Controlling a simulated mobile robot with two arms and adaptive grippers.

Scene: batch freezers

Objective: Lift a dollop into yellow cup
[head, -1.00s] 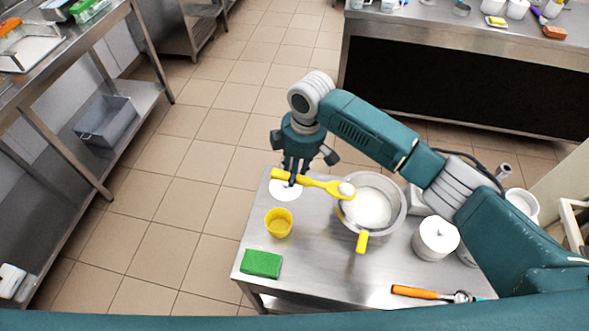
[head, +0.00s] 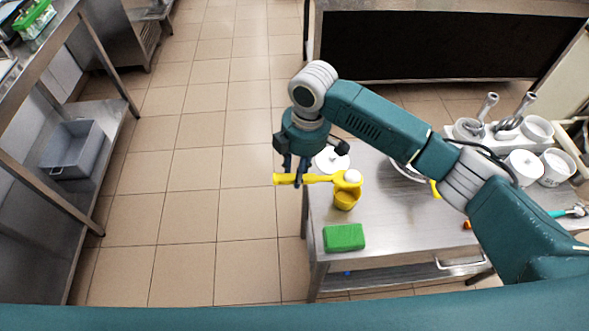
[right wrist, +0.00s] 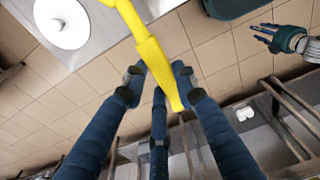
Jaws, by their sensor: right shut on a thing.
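My right gripper (head: 294,181) is shut on the handle of a yellow spoon (head: 318,179), held roughly level. A white dollop (head: 352,175) sits in the spoon's bowl. The yellow cup (head: 346,199) stands upright on the steel table, with the spoon's bowl above it and partly covering its mouth. The right wrist view shows the spoon handle (right wrist: 150,52) between the fingers; the dollop is out of that view. The metal pot (head: 408,172) is mostly hidden behind my right arm. My left gripper (right wrist: 264,35) shows only in the right wrist view, fingers spread and empty.
A green sponge (head: 344,237) lies near the table's front left corner. A white round lid (head: 332,159) lies behind the cup. White containers (head: 524,167) and upright utensils stand at the right. A grey bin (head: 74,149) sits on the left shelf; open tiled floor lies between.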

